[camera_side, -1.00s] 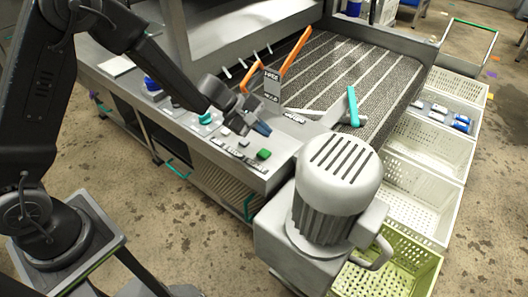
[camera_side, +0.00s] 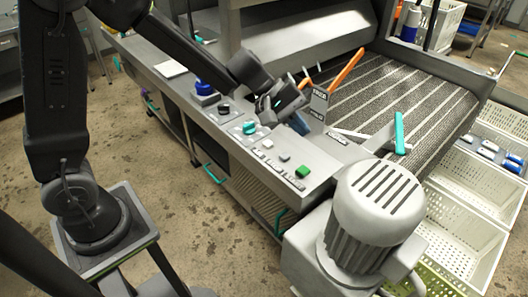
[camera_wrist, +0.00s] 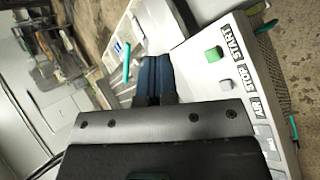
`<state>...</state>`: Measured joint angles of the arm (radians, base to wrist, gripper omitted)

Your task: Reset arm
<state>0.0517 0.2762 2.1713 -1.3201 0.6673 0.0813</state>
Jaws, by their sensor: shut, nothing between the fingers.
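My gripper (camera_side: 300,124) is shut and empty above the back edge of the grey control panel (camera_side: 232,136), apart from its buttons. Its blue fingertips lie together in the wrist view (camera_wrist: 154,76). The green button (camera_side: 302,171) is in front of the gripper. In the wrist view the green button (camera_wrist: 213,54) sits beside the START label (camera_wrist: 233,43), right of the fingers. A grey button (camera_wrist: 217,84) sits by the STOP label (camera_wrist: 238,76). A teal knob (camera_side: 249,127) and a blue knob (camera_side: 204,87) are farther left on the panel.
A grey motor housing (camera_side: 378,205) stands right of the panel. An orange lever (camera_side: 347,68) and a teal-handled lever (camera_side: 399,132) rise near the striped conveyor (camera_side: 425,92). White crates (camera_side: 470,185) line the far right. The floor (camera_side: 165,165) left of the panel is clear.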

